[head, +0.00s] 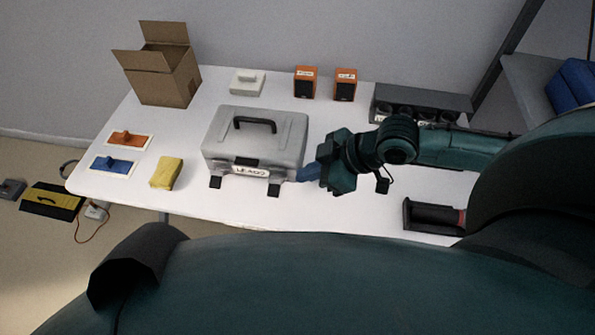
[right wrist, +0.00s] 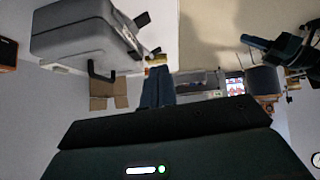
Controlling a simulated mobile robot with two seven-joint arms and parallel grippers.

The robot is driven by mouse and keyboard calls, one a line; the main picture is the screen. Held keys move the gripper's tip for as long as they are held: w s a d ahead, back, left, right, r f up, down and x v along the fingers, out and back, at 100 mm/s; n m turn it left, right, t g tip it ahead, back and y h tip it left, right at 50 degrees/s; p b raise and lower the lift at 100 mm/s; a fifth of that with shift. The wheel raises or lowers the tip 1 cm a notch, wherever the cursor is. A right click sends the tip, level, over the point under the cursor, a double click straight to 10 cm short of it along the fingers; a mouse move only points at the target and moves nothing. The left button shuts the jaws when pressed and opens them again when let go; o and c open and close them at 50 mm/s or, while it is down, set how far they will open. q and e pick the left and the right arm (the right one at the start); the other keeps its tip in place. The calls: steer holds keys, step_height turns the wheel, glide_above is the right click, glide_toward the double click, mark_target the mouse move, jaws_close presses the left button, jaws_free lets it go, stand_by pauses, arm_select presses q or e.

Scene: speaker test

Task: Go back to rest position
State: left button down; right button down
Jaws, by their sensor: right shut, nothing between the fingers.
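My right gripper (head: 308,172) reaches in from the right over the white table, its blue fingers shut and empty. They are close to the right front corner of the grey case (head: 255,140); whether they touch it I cannot tell. In the right wrist view the blue fingers (right wrist: 157,88) are together with nothing between them, and the case (right wrist: 85,35) is at the upper left. What looks like my left gripper (right wrist: 258,43) shows small at the upper right of that view; its jaw state is unclear. It does not show in the head view.
The white table (head: 225,205) holds a cardboard box (head: 163,75), two orange speakers (head: 305,82), a yellow cloth (head: 166,173), orange and blue tools on cards, a dark rack (head: 423,103) and an open black container (head: 430,216). The front middle is clear.

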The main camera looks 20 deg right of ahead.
stand_by(0.6)
steer(key=a+f+m+t, duration=0.3)
steer(key=a+f+m, duration=0.1)
steer(key=a+f, duration=0.15)
steer(key=s+d+f+m+t+h, duration=0.1)
steer(key=s+d+f+m+h, duration=0.1)
steer(key=s+f+m+h, duration=0.2)
steer(key=s+f+m, duration=0.1)
steer(key=s+f, duration=0.2)
steer(key=f, duration=0.1)
steer(key=shift+s+d+f, duration=0.15)
steer(key=shift+s+d, duration=0.25)
